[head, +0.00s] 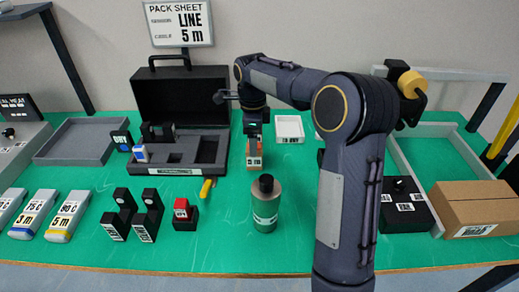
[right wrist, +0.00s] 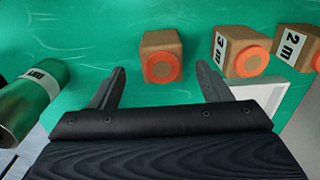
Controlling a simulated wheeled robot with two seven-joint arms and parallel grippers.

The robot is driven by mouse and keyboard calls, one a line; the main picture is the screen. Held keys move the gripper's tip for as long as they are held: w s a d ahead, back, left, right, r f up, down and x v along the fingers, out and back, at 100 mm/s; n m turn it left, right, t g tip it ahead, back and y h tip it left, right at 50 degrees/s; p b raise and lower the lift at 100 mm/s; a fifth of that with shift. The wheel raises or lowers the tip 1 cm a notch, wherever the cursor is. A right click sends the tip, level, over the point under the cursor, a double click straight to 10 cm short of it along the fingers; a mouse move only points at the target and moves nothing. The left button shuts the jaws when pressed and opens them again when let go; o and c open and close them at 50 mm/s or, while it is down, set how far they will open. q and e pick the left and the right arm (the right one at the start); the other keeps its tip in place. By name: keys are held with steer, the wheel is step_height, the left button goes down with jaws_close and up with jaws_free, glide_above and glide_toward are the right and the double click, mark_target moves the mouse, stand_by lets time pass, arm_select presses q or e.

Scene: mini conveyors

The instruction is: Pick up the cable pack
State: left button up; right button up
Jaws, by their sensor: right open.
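A brown cable pack (head: 254,158) with an orange front and a white label stands on the green table right of the black case; the label seems to read 5 m. In the right wrist view the brown pack with an orange disc (right wrist: 161,56) lies just beyond and between my fingertips, untouched as far as I can see. My right gripper (right wrist: 160,82) is open and empty, and points down above the pack in the head view (head: 254,133). Packs marked 3 m (right wrist: 240,52) and 2 m (right wrist: 298,46) stand to the right. My left gripper is out of view.
The pack sheet (head: 179,22) reads LINE 5 m. An open black case (head: 181,98) stands at the back. A green bottle (head: 265,205) stands in front of the pack. A white tray (head: 289,128) is right of it. My right arm hides part of the table's right side.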

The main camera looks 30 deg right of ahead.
mark_target(256, 163)
step_height(256, 163, down, 8)
steer(key=shift+d+r+b, duration=0.15)
steer(key=shift+r+b, duration=0.05)
steer(key=shift+b, duration=0.2)
steer(key=c, duration=1.1)
